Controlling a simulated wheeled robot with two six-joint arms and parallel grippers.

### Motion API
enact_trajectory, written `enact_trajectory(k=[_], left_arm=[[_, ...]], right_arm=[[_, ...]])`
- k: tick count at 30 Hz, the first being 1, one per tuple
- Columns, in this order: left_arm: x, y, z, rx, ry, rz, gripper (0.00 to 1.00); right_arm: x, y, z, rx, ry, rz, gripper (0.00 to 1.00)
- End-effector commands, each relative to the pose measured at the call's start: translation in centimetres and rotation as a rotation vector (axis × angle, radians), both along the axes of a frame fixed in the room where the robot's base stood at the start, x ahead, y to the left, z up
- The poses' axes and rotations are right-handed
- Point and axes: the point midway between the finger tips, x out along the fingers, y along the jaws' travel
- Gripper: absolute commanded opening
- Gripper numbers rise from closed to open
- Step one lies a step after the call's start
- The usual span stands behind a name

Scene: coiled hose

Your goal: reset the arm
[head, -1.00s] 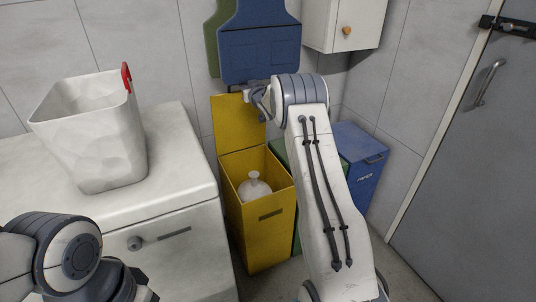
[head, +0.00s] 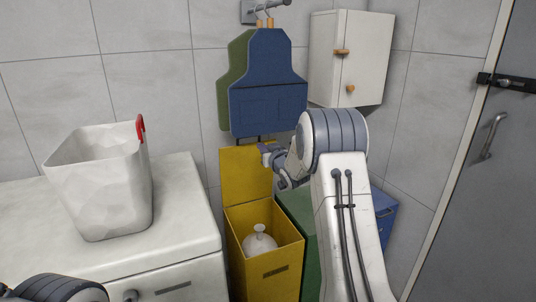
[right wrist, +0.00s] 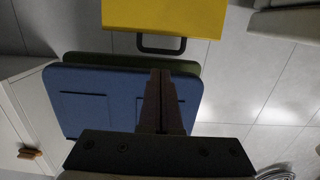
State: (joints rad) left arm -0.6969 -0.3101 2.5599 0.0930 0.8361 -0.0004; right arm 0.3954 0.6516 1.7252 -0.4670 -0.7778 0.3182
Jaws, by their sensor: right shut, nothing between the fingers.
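My right gripper (head: 268,157) is shut and empty, in front of the upper right part of the raised yellow bin lid (head: 240,175). In the right wrist view its dark fingers (right wrist: 162,85) lie together across the blue apron (right wrist: 85,100), touching nothing that I can make out. My right arm rises from the lower right of the head view, bent at the top. Only a rounded link of my left arm (head: 52,289) shows at the bottom left; its gripper is out of view.
The open yellow bin (head: 270,270) holds a white rounded bottle (head: 260,243). Beside it stand a green bin (head: 297,212) and a blue bin (head: 384,212). A white basket (head: 100,190) stands on a white cabinet (head: 185,200). A wall cabinet (head: 350,60) hangs at upper right.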

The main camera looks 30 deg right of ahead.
Motion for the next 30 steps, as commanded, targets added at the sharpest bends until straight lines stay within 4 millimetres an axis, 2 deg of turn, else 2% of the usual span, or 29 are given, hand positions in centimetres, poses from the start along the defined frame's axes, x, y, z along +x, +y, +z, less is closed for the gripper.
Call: enact_trajectory(k=[1, 6, 14, 17, 20, 23, 27, 30], left_arm=[[0.0, 0.0, 0.0, 0.0, 0.0, 0.0, 0.5], [0.0, 0.0, -0.1, 0.0, 0.0, 0.0, 0.5], [0.0, 0.0, -0.1, 0.0, 0.0, 0.0, 0.5], [0.0, 0.0, -0.1, 0.0, 0.0, 0.0, 0.5], [0.0, 0.0, -0.1, 0.0, 0.0, 0.0, 0.5], [0.0, 0.0, -0.1, 0.0, 0.0, 0.0, 0.5], [0.0, 0.0, -0.1, 0.0, 0.0, 0.0, 0.5], [0.0, 0.0, -0.1, 0.0, 0.0, 0.0, 0.5]], right_arm=[[-0.9, 0.1, 0.1, 0.0, 0.0, 0.0, 0.0], [-2.8, 0.2, 0.2, -0.001, 0.0, 0.0, 0.0], [-3.6, 0.4, 0.2, 0.0, 0.003, 0.0, 0.0], [-4.1, 1.3, -0.4, 0.004, 0.051, -0.009, 0.0], [-6.0, 3.8, -2.4, 0.012, 0.193, -0.027, 0.0], [-10.6, 7.6, -5.7, 0.023, 0.419, -0.042, 0.0], [-18.8, 12.4, -10.1, 0.034, 0.73, -0.03, 0.0], [-24.5, 15.0, -12.2, 0.038, 0.914, -0.007, 0.0]])
